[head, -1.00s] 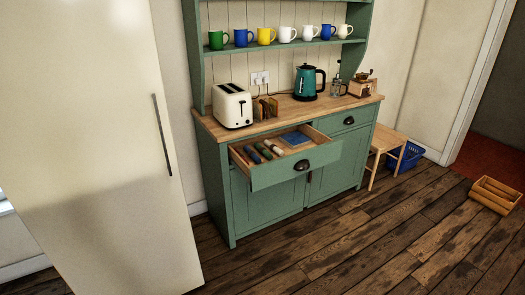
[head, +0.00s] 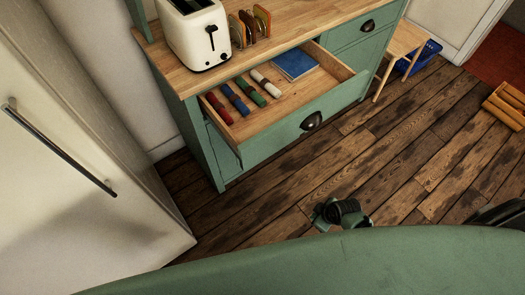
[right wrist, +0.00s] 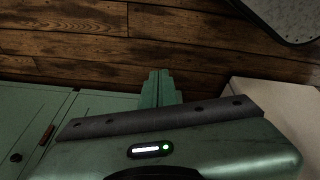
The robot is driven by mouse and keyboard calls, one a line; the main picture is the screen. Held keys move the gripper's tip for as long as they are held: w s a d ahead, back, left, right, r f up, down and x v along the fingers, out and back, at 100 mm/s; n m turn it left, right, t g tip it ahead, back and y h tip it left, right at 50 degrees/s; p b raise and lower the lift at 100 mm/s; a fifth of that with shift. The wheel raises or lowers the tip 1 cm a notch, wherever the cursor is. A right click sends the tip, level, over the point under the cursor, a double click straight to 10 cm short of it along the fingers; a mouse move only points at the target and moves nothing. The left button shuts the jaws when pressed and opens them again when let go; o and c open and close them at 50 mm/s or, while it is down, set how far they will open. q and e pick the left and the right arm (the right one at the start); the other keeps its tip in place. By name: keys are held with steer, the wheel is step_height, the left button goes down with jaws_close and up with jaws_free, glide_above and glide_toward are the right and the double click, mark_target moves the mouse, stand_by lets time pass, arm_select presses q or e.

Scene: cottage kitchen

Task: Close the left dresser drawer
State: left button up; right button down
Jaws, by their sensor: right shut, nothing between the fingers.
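The green left dresser drawer (head: 290,130) is pulled open in the head view, with a dark cup handle (head: 311,121) on its front. Inside lie several coloured rolls (head: 243,95) and a blue book (head: 295,64). My right gripper (head: 325,216) is low over the floor in front of the drawer, apart from it. In the right wrist view its two green fingers (right wrist: 158,78) are together with nothing between them. Green cabinet doors (right wrist: 85,125) show on the left there. My left gripper is not in view.
A toaster (head: 196,35) and a toast rack (head: 250,25) stand on the worktop. The closed right drawer (head: 362,25) is beside the open one. A fridge (head: 80,190) stands at left. A stool (head: 402,45) and blue basket (head: 420,58) are at right. The wooden floor (head: 400,150) ahead is clear.

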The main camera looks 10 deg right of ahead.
steer(key=w+a+r+n+y, duration=0.1)
steer(key=w+r+n, duration=0.2)
steer(key=w+r, duration=0.55)
steer(key=w+a+r+n+y, duration=0.15)
steer(key=a+r+n, duration=0.3)
steer(key=r, duration=0.65)
steer(key=w+a+r+n+y, duration=0.1)
steer(key=a+r+n+y, duration=0.2)
steer(key=r+n, duration=0.5)
steer(key=m+p, duration=0.2)
steer(key=p, duration=0.1)
glide_toward(255, 158)
step_height(255, 158, down, 3)
steer(key=a, duration=0.3)
steer(key=shift+w+f+t+h+p, duration=0.25)
steer(key=shift+w+f+t+p, duration=0.05)
steer(key=shift+w+f, duration=0.05)
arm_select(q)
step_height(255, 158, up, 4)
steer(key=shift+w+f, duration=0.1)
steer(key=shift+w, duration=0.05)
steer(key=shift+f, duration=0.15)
arm_select(e)
steer(key=shift+w, duration=0.1)
